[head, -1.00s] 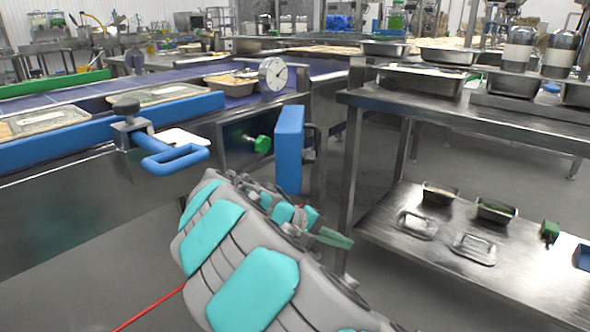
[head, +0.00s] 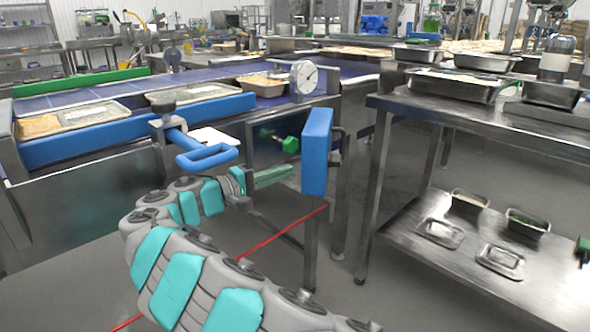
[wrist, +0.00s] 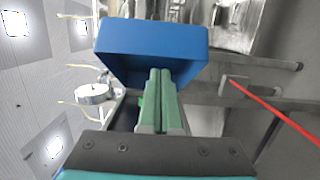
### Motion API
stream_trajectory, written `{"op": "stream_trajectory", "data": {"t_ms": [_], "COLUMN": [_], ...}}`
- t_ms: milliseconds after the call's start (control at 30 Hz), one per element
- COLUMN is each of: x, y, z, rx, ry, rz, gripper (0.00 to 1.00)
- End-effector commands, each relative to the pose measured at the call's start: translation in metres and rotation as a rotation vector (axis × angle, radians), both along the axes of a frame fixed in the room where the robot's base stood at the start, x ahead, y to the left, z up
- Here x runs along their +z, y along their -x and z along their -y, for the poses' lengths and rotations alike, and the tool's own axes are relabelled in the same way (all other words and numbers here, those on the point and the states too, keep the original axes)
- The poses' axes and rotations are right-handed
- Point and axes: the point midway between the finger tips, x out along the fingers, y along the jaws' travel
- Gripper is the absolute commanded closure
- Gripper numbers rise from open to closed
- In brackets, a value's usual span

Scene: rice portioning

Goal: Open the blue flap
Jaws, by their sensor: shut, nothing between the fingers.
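The blue flap (head: 317,150) is an upright blue panel at the near right end of the conveyor, in front of a metal housing. In the wrist view the blue flap (wrist: 150,40) shows as a shallow blue tray-like shape ahead of my gripper. My gripper (head: 290,172) is just left of the flap at its lower half, its green fingers pointing right toward it. In the wrist view my gripper (wrist: 159,72) has its two green fingers together and empty, the tips overlapping the flap's near edge. Whether they touch it I cannot tell.
A green knob (head: 291,145) is left of the flap, with a round dial (head: 305,77) above. A blue handle (head: 207,155) juts from the conveyor (head: 130,185). A steel table (head: 480,122) with trays stands right. A red line (head: 290,228) crosses below my arm.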

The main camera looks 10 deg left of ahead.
Motion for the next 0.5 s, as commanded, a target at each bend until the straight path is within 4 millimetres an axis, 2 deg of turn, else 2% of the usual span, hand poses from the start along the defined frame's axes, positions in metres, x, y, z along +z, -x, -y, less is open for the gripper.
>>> {"op": "stream_trajectory", "data": {"t_ms": [167,500], "x": [-0.001,-0.001], "y": [-0.013,-0.052], "z": [0.015,0.058], "rx": [-0.003,-0.005], "ry": [0.001,0.001], "rz": [-0.003,-0.004], "gripper": [1.00,1.00]}}
